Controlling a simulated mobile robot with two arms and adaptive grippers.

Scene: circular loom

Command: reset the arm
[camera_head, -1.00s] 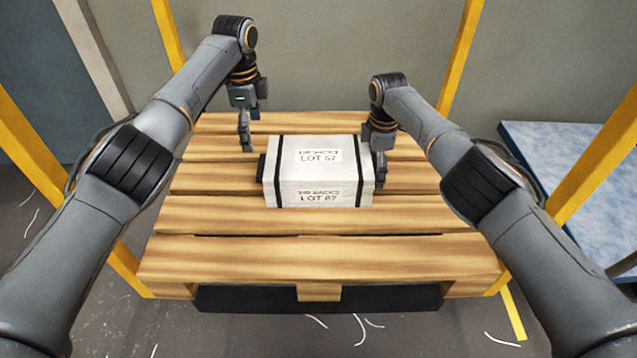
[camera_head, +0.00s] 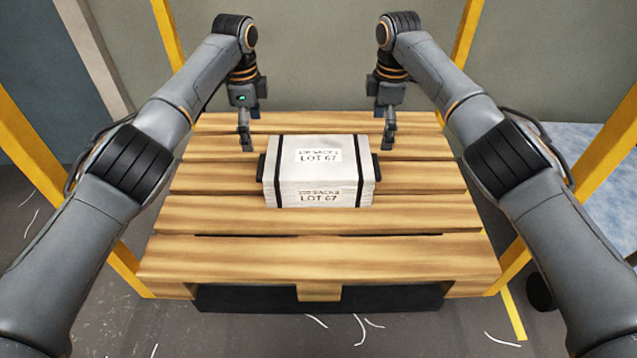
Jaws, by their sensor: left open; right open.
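A white box (camera_head: 318,172) with black straps and "LOT 67" labels sits upright on the wooden pallet (camera_head: 320,259), a little behind its middle. It has a dark handle on each side. My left gripper (camera_head: 246,147) is open and empty above the pallet, to the left of the box and apart from it. My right gripper (camera_head: 389,145) is open and empty, to the right of the box and just above its right handle (camera_head: 376,166). Both grippers point down.
Yellow posts (camera_head: 602,150) stand around the pallet at its corners. A grey wall (camera_head: 315,60) is behind it. A blue-white surface (camera_head: 590,150) lies at the right, partly hidden by my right arm. The front pallet boards are bare.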

